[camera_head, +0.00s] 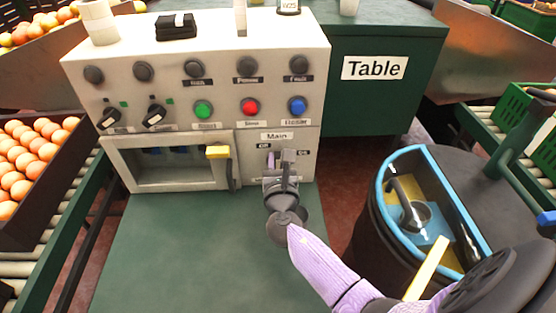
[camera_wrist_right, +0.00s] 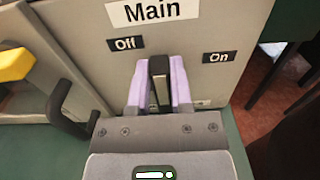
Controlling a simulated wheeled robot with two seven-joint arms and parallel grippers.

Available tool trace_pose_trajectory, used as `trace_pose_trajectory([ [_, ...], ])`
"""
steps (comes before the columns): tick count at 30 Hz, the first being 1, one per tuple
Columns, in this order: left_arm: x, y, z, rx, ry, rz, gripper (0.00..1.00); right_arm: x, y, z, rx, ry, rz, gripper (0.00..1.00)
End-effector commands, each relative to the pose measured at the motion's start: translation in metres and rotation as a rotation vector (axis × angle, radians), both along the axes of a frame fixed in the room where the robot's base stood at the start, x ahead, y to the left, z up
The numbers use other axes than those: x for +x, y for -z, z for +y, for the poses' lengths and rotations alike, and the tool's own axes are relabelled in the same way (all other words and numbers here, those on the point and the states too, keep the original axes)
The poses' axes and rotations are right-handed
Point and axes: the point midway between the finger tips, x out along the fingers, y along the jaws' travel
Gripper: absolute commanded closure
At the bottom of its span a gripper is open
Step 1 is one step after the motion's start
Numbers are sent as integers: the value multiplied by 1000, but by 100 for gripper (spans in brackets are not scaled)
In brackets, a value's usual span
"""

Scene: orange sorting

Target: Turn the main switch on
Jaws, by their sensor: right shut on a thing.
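The main switch is a dark lever (camera_wrist_right: 160,75) on the cream control panel (camera_head: 225,120), under the "Main" label (camera_head: 277,136). In the wrist view the lever stands between the "Off" label (camera_wrist_right: 124,44) at left and the "On" label (camera_wrist_right: 219,57) at right. My right gripper (camera_head: 281,160) is at the panel's lower right, its two lavender fingers closed on either side of the lever. In the head view the gripper body hides part of the switch. My left gripper is not in view.
Green, red and blue buttons (camera_head: 250,107) are above. A crate of oranges (camera_head: 42,205) stands at left. The green surface (camera_head: 170,260) in front is clear.

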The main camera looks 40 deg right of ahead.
Motion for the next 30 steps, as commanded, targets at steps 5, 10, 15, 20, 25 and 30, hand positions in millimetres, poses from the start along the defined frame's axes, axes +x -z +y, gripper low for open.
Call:
trace_pose_trajectory([
  [5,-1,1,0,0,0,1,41,0,1,0,16,0,-10,100],
  [10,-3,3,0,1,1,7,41,-1,2,-2,78,-1,-47,100],
  [15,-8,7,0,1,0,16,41,-3,3,-5,187,-1,-114,100],
  [20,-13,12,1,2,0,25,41,-6,5,-9,317,1,-192,100],
  [25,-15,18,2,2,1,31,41,-8,7,-12,455,1,-277,100],
  [30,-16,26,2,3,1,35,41,-10,10,-15,594,0,-362,100],
])
